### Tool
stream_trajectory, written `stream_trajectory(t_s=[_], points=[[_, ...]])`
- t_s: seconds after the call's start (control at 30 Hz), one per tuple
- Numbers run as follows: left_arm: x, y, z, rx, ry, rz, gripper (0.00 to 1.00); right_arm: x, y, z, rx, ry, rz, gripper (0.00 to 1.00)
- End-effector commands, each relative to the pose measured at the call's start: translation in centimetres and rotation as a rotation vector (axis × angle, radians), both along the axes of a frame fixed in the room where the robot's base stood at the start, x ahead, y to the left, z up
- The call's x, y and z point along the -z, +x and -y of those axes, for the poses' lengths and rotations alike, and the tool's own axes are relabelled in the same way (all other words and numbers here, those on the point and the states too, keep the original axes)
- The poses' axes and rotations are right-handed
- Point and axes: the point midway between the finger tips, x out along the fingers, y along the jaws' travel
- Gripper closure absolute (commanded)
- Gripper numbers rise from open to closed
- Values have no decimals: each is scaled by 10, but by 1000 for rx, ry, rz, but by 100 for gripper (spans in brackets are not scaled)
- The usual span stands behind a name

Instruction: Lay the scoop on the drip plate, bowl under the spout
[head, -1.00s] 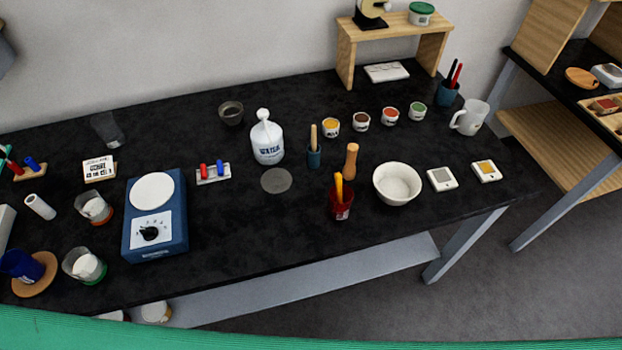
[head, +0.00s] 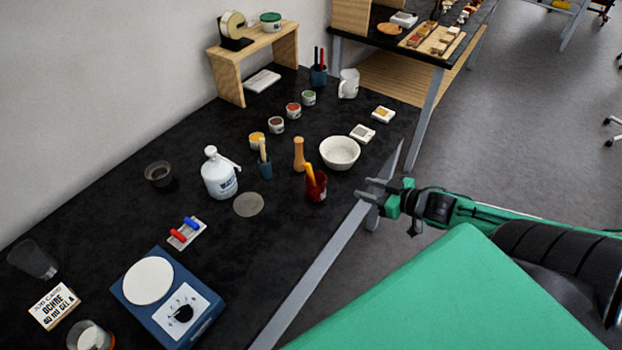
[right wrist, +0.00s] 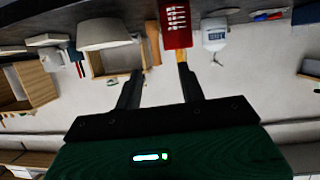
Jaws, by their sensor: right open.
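A red cup (head: 316,190) with pale markings holds an orange handle (head: 310,174), which may be the scoop's; anything lower is hidden in the cup. The cup also shows upside down in the right wrist view (right wrist: 175,25). A flat grey disc (head: 249,204), apparently the drip plate, lies bare on the table. A white water bottle (head: 219,178) stands beside it, its spout (head: 229,160) pointing right. My right gripper (head: 368,190) is open and empty, beyond the table's front edge, right of the red cup. My left gripper is not in view.
Close to the red cup stand a wooden pestle-like piece (head: 299,157), a blue holder (head: 265,169) and a white bowl (head: 340,152). Small pigment cups (head: 276,125) stand behind. A blue scale (head: 166,299) is at the near left.

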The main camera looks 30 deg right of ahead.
Motion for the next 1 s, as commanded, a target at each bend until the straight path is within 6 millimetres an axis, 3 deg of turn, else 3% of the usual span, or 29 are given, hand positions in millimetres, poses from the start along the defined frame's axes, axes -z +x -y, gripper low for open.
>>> stream_trajectory(t_s=[0.1,0.2,0.6,1.0], points=[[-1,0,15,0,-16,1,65,-24,1,-20,-52,25,19,60],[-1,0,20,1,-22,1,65,-30,5,-26,-64,34,26,60],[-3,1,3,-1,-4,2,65,-20,34,-37,-62,34,27,60],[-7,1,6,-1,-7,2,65,-10,66,-51,-62,34,27,60]])
